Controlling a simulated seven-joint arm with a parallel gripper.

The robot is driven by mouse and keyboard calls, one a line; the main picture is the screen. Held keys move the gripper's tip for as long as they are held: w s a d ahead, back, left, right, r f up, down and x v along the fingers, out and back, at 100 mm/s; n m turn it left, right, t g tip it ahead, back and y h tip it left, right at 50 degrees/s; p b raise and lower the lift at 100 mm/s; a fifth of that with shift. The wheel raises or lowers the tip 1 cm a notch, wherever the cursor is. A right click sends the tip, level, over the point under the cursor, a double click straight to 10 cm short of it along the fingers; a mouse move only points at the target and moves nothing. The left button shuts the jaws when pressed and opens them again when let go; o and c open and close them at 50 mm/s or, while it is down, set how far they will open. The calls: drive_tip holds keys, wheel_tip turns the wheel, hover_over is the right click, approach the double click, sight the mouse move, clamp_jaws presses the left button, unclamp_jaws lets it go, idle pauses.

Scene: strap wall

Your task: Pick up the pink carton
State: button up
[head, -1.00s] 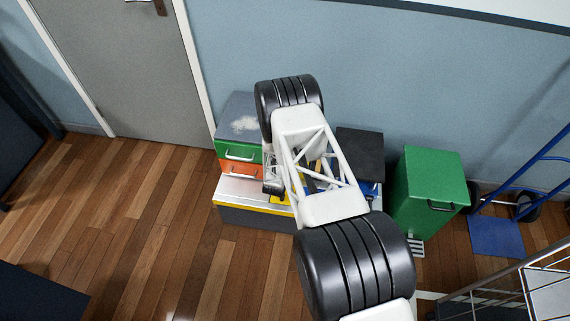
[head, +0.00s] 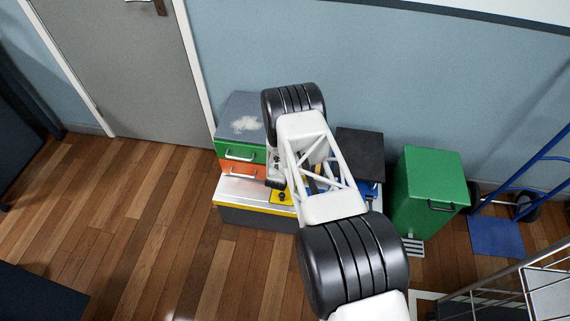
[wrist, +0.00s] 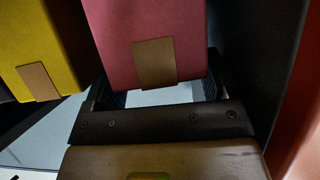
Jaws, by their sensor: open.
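The pink carton (wrist: 148,40) fills the upper middle of the wrist view, with a tan label low on its face. My gripper (wrist: 162,95) is open there, its dark fingers near the carton's left and right sides. The carton's lower end appears between the fingers, in front of the dark crossbar. I cannot tell whether either finger touches it. In the head view my arm covers the carton, and the gripper is mostly hidden behind the arm.
A yellow carton (wrist: 40,50) stands close on the left in the wrist view; a dark panel (wrist: 245,55) is close on the right. The head view shows drawers (head: 241,153) at the left, a black-topped box (head: 360,143) and a green box (head: 430,190) along the wall.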

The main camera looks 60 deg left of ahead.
drive_tip(key=shift+w+a+f, duration=0.2)
drive_tip(key=shift+w+a, duration=0.15)
drive_tip(key=shift+a, duration=0.05)
idle(0.4)
drive_tip(key=c, duration=0.8)
